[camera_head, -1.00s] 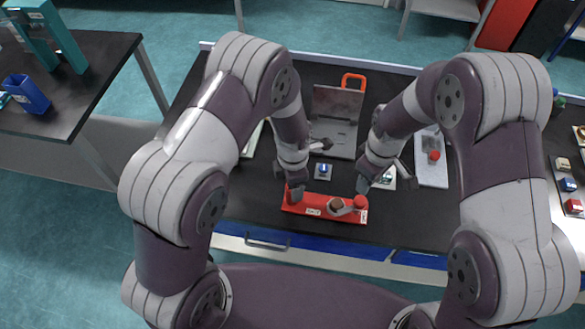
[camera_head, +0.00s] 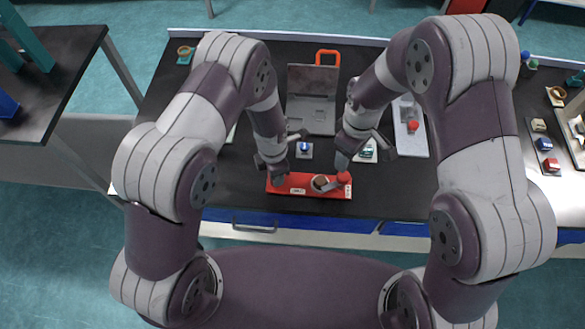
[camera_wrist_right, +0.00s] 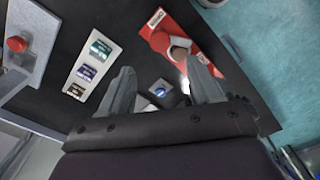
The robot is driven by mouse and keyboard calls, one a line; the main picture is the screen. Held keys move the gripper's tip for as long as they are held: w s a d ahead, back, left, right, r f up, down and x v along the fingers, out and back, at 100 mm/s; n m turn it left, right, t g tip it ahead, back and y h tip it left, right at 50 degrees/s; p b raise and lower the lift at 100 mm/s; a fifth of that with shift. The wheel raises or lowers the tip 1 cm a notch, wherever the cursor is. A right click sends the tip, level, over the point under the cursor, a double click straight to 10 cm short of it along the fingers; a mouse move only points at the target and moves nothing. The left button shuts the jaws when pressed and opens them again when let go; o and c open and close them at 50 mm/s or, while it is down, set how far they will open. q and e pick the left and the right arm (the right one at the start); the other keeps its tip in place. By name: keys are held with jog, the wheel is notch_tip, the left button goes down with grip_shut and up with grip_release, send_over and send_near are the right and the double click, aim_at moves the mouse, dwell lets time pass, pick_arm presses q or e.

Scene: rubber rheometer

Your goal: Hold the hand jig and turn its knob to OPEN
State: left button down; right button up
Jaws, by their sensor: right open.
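The red hand jig (camera_head: 310,192) lies near the table's front edge in the head view. It carries a brown round part with a grey lever (camera_head: 321,183) and a red knob (camera_head: 343,178) at its right end. The jig (camera_wrist_right: 207,48) also shows at the top of the right wrist view, with white labels too small to read. My left gripper (camera_head: 276,168) is at the jig's left end; its fingertips are unclear, and I cannot tell if it touches. My right gripper (camera_head: 343,160) is just behind the red knob. Its fingers (camera_wrist_right: 163,90) are apart and empty.
A small block with a blue button (camera_head: 304,149) stands behind the jig. A grey tray with an orange handle (camera_head: 312,98) is further back. A grey plate with a red button (camera_head: 411,128) lies to the right. A white card (camera_head: 367,152) lies beside my right gripper.

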aim_at(344, 175)
notch_tip(344, 175, down, 10)
jog(key=m, duration=1.3)
jog(key=shift+r+m, duration=0.1)
jog(key=shift+m, duration=0.2)
jog(key=c, duration=1.1)
